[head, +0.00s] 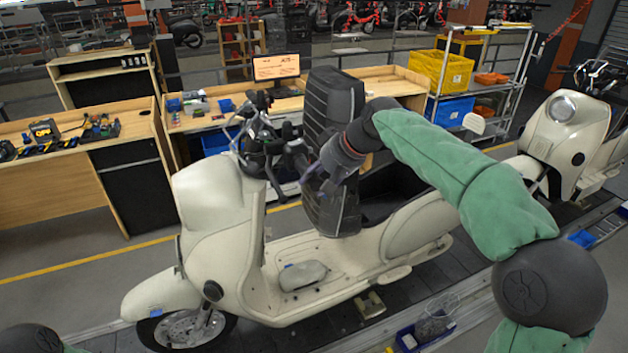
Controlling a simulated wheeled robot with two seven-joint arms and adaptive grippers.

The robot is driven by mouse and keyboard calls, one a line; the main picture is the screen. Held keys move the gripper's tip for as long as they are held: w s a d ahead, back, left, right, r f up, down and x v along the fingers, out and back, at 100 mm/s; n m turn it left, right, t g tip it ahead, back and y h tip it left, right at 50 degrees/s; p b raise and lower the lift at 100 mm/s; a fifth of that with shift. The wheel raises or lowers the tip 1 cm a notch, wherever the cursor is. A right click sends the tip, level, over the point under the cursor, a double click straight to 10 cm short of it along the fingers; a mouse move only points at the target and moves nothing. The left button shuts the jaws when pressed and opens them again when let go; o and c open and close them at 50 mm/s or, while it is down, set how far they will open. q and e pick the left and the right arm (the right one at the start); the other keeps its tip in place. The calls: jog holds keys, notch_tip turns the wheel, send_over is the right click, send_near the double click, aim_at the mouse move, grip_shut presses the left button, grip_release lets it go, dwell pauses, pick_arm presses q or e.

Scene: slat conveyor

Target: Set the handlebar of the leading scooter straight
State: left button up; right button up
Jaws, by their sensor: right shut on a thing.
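The leading scooter (207,205) is cream-coloured and stands on the slat conveyor, its front wheel at the lower left. Its dark handlebar (262,143) sits above the front shield, with cables and levers around it. I cannot tell its exact angle. My right gripper (308,178) reaches in from the right, behind the front shield, and is shut on the near part of the handlebar. The fingertips are small and dark there, so the exact contact is hard to see. My left gripper is out of view; only part of my left arm shows at the bottom left.
A black ribbed seat (333,95) stands upright close behind the handlebar and my right gripper. A grey bundle (303,275) lies on the footboard. A second cream scooter (562,130) stands at the right. Wooden benches (85,185) lie beyond the conveyor. A blue bin (407,341) lies at the near edge.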

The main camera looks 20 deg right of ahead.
jog(key=shift+f, duration=0.3)
jog(key=o, duration=1.3)
jog(key=shift+c, duration=0.2)
jog(key=shift+r, duration=0.1)
jog(key=shift+r, duration=0.15)
